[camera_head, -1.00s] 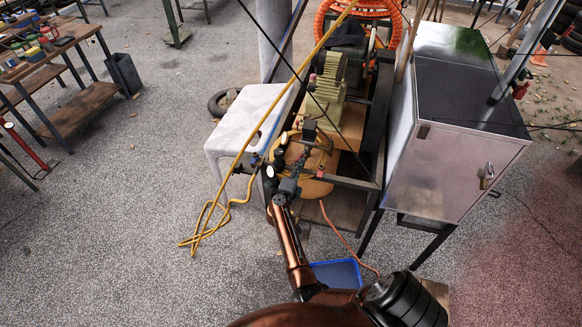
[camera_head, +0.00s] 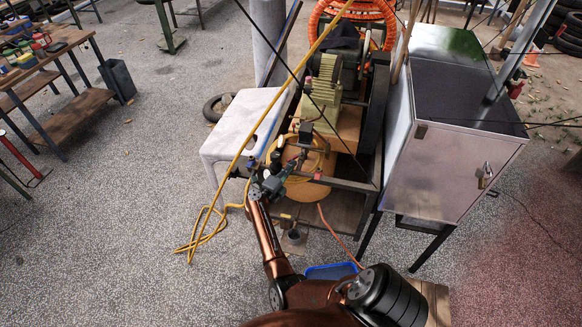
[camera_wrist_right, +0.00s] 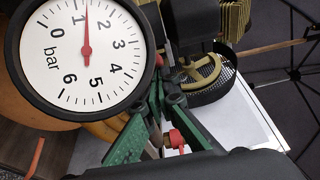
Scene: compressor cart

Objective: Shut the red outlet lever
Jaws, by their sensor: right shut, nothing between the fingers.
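The compressor, with a tan tank (camera_head: 306,187) and a pale green pump (camera_head: 327,80), stands on a cart in the head view. My right gripper (camera_head: 280,178) is at the tank's near left side, among its fittings. In the right wrist view the green fingers of my right gripper (camera_wrist_right: 162,98) are shut with nothing held. A small red part (camera_wrist_right: 175,139), which looks like the red outlet lever, shows beside the right-hand finger. Its lower part is hidden, and I cannot tell whether the finger touches it. My left gripper is out of view.
A pressure gauge (camera_wrist_right: 82,50) is close to the fingers, its red needle just above 1. A white stool (camera_head: 240,125) stands left of the compressor, and a metal cabinet (camera_head: 450,165) stands right. A yellow hose (camera_head: 205,225) lies on the floor, left of my arm.

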